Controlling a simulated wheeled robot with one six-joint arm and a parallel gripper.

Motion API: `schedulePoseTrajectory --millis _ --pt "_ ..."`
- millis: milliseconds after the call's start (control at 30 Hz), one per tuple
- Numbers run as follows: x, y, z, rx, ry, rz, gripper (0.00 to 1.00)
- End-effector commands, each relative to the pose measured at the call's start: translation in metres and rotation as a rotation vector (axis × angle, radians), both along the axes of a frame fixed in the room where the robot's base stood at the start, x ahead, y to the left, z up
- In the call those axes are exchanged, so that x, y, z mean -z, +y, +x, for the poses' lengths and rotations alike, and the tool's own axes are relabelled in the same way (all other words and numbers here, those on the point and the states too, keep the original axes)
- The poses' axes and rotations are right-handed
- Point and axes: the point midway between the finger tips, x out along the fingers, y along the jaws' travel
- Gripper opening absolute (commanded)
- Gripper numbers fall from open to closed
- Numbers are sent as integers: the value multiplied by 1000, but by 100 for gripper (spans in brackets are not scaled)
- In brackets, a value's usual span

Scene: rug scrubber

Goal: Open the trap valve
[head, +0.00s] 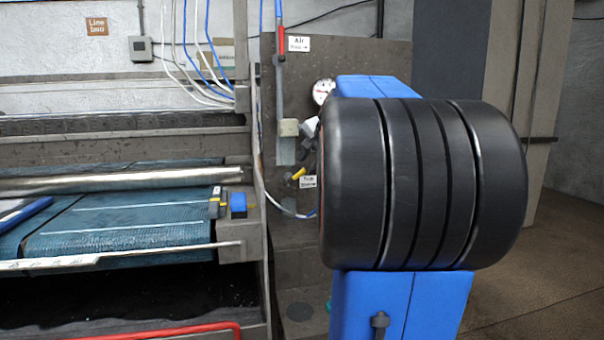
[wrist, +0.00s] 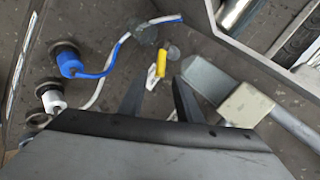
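The trap valve shows as a small yellow handle (head: 298,174) on the grey panel, just left of my arm in the head view. A small white label (head: 308,182) sits just below it, its text too small to read surely. In the wrist view the yellow handle (wrist: 160,61) lies just beyond the fingertips, within the gap between them. My gripper (wrist: 159,82) is open, with two dark fingers apart and nothing held. Contact with the handle cannot be made out. In the head view my own arm hides the gripper.
A beige-and-grey unit (wrist: 245,105) stands close right of the fingers. A blue hose (wrist: 95,70) and a white fitting (wrist: 53,100) lie to the left. In the head view, a gauge (head: 323,91) is above the valve and a blue rug (head: 130,225) lies on the machine.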

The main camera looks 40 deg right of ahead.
Motion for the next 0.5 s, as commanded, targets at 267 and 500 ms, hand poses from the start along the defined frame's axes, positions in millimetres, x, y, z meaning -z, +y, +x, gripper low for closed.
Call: schedulePoseTrajectory --millis 267,500 --pt "31 -13 32 0 1 1 32" --pt "43 -18 45 0 0 0 32"
